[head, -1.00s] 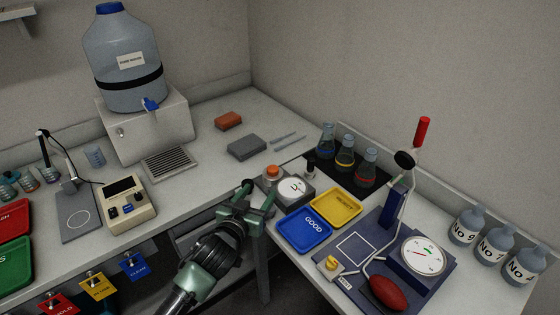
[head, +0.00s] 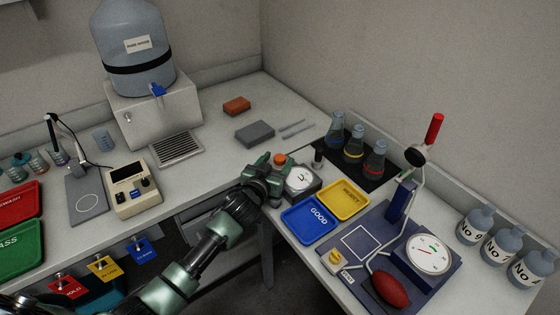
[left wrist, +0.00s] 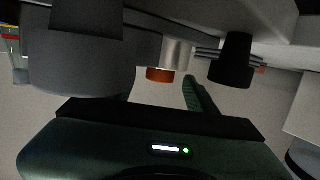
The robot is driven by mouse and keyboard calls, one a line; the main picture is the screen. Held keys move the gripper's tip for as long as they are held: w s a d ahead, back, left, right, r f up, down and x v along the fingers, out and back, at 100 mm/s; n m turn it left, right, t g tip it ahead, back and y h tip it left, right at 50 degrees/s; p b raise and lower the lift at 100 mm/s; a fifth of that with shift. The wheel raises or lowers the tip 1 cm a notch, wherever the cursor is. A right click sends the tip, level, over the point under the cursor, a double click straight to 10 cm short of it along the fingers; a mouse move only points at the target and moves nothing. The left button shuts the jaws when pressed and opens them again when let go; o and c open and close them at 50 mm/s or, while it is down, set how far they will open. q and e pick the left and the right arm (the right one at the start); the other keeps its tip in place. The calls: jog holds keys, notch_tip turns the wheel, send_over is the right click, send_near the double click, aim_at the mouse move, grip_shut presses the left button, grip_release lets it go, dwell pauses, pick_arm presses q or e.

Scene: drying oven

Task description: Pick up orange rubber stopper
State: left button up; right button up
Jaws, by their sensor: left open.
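The orange rubber stopper (head: 280,158) is at the back left of the small dial instrument (head: 301,178), on the table corner. In the left wrist view the orange stopper (left wrist: 160,75) shows against the end of a short metal cylinder (left wrist: 176,53). My left gripper (head: 273,166) is open and has its fingers close to the stopper, partly covering the area around it. In the left wrist view the stopper appears between the fingers of my left gripper (left wrist: 160,93), apparently just beyond them; I cannot tell whether they touch it. My right gripper is not in view.
A small dark bottle (head: 318,158) stands right of the stopper, before several flasks on a black mat (head: 378,178).

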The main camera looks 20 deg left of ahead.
pick_arm(q)
grip_shut()
jog(key=shift+r, duration=0.1)
